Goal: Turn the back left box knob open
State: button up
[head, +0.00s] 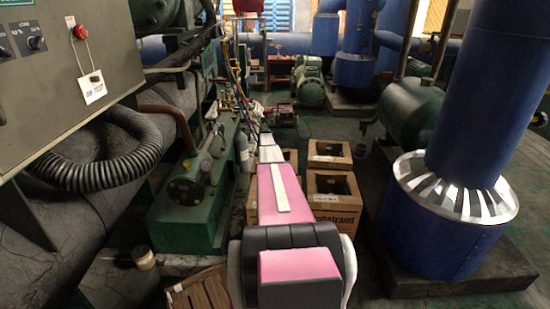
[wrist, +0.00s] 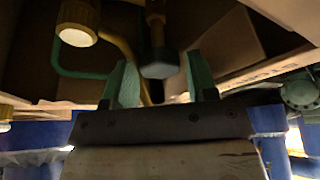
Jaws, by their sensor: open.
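In the wrist view my gripper (wrist: 161,85) is open, its two green fingers standing apart. A dark, faceted knob (wrist: 160,66) on a brass stem shows between the fingertips, with a visible gap on each side. I cannot tell how far it is in depth from the fingers. The knob sits in front of the dark inside of a cardboard box (wrist: 250,75). In the head view my pink arm reaches forward over the left boxes and hides most of them and the knob. Which box the knob belongs to cannot be told for sure.
A brass fitting (wrist: 78,22) and a green tube (wrist: 62,62) are close left of the fingers. In the head view, open boxes (head: 337,212) and (head: 329,150) stand right of my arm. Green machinery (head: 185,190) is left, a blue column (head: 440,240) right.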

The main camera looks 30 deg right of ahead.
jog(key=c, duration=0.6)
jog(key=shift+c, duration=0.2)
